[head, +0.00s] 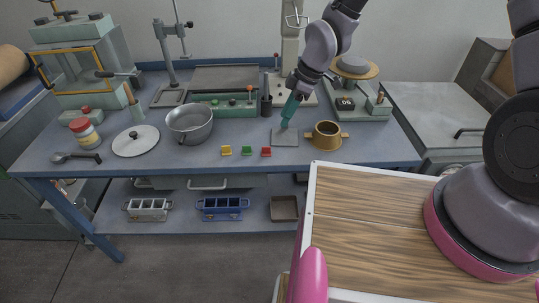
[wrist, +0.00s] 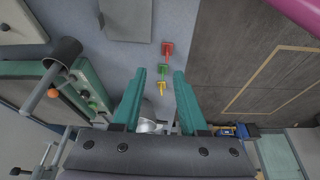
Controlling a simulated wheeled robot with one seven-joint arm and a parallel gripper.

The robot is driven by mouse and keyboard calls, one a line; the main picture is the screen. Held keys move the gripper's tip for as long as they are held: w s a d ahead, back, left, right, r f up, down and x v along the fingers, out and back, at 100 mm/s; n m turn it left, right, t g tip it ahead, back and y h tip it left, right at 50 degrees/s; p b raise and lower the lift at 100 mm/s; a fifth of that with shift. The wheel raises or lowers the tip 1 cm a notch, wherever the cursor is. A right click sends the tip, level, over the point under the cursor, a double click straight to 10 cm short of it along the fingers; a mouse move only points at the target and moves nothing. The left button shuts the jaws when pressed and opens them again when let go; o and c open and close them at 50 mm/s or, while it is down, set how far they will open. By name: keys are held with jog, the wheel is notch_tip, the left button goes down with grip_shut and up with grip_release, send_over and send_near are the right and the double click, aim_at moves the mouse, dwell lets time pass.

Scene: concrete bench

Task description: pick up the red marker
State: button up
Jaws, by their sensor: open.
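The red marker (head: 266,152) is a small red piece lying on the blue-grey bench, at the right end of a short row with a green marker (head: 247,151) and a yellow marker (head: 226,150). In the wrist view the red marker (wrist: 167,48) shows ahead of the fingertips, with the green marker (wrist: 163,69) and yellow marker (wrist: 161,87) showing between the fingers. My gripper (head: 286,124) has teal fingers and hangs above the bench, behind and to the right of the red marker. Its fingers (wrist: 160,72) are apart and empty.
A grey square plate (head: 285,138) lies below my gripper, and a brass two-handled pot (head: 327,135) stands right of it. A metal pan (head: 189,125) and a white lid (head: 135,141) are to the left. A black cup (head: 266,106) stands behind. The bench front near the markers is clear.

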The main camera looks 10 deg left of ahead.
send_near(266, 151)
jog(key=shift+w+a+f+n, duration=0.1)
jog(key=shift+a+f+n, duration=0.1)
jog(key=shift+f, duration=0.25)
jog(key=shift+w+a+f+n, duration=0.1)
jog(key=shift+a+f, duration=0.1)
jog(key=shift+f, duration=0.2)
jog(key=shift+x, duration=3.1)
jog(key=shift+s, duration=0.1)
grip_shut()
